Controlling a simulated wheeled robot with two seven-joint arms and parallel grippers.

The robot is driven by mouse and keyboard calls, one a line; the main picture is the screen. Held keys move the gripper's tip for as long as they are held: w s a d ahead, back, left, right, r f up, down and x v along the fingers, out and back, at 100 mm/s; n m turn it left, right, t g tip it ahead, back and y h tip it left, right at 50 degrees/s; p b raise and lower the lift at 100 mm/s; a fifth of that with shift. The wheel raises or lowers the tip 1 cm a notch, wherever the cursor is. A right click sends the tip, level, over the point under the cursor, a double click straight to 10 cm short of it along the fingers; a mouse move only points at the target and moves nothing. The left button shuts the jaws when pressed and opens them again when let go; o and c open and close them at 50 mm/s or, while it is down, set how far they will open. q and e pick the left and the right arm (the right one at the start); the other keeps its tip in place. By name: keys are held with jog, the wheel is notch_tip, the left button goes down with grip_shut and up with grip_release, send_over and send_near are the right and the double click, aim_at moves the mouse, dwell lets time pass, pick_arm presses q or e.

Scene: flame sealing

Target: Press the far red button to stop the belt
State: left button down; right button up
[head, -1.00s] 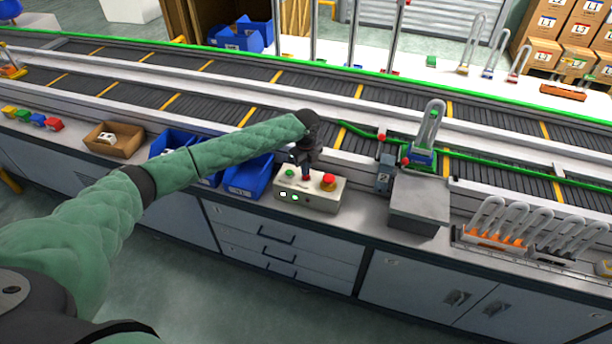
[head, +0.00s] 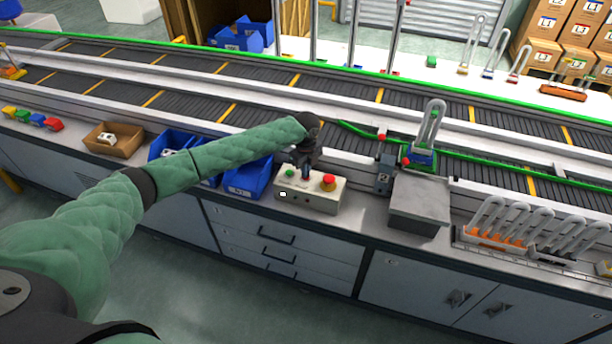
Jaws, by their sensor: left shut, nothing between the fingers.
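A pale control box (head: 325,198) stands on the near counter edge in front of the belt (head: 330,105). A green button (head: 289,174) is at its left and a large red mushroom button (head: 328,182) at its right. My left gripper (head: 306,172) is shut and empty. It points down at the top of the box between these two buttons. Its tip covers the spot where a small red button showed, so I cannot tell how far that button is pushed in. One white light (head: 282,194) is lit on the box front. My right gripper is out of view.
Blue bins (head: 248,180) stand just left of the box, under my left forearm. A grey metal block (head: 419,203) and a rack of clear tubes (head: 500,225) stand to the right. A cardboard tray (head: 113,140) is further left.

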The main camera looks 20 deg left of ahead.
pick_arm(q)
notch_tip(320, 180, up, 8)
jog(key=p, duration=0.5)
jog(key=shift+p, duration=0.4)
dwell(0.5)
